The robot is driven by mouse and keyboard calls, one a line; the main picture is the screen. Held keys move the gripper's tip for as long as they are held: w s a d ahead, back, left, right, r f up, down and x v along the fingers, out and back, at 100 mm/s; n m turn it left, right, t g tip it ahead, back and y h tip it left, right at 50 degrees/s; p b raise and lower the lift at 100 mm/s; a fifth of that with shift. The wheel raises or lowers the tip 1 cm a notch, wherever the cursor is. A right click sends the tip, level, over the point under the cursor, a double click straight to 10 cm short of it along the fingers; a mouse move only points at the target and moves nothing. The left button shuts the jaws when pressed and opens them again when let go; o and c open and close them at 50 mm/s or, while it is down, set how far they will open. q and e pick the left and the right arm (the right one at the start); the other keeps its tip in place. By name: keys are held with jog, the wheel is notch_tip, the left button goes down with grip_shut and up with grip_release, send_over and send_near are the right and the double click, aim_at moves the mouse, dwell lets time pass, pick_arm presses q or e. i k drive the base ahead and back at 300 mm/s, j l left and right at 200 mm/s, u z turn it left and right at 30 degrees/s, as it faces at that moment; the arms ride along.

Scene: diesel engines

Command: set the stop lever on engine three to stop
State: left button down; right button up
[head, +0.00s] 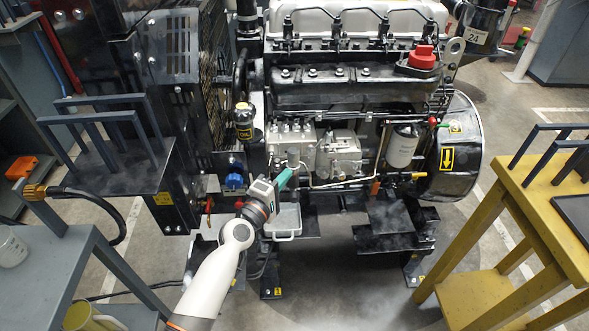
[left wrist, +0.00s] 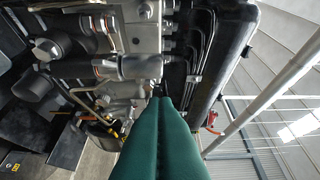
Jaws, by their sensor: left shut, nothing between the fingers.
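One engine (head: 340,90) stands in front of me; I see no engine number on it. A grey injection pump (head: 293,143) with metal pipes sits low on its side. My left gripper (head: 284,178) reaches in from the lower left, its teal fingers shut and empty just below the pump. In the left wrist view the closed fingers (left wrist: 160,98) point at the pump's fittings. I cannot tell whether they touch anything. The stop lever is not clearly made out; the fingers may hide it. A red-knobbed lever (head: 433,121) stands farther right. My right gripper is not in view.
A grey tray (head: 287,222) sits below the gripper. A blue cap (head: 234,181) and a red handle (head: 209,205) are close left of it. A white filter (head: 403,146) is to the right. A grey bench (head: 50,265) and a yellow table (head: 545,200) flank the engine.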

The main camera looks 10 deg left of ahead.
aim_at(329, 134)
jog(key=i+l, duration=0.4)
jog(key=l+u, duration=0.25)
jog(key=l, duration=0.5)
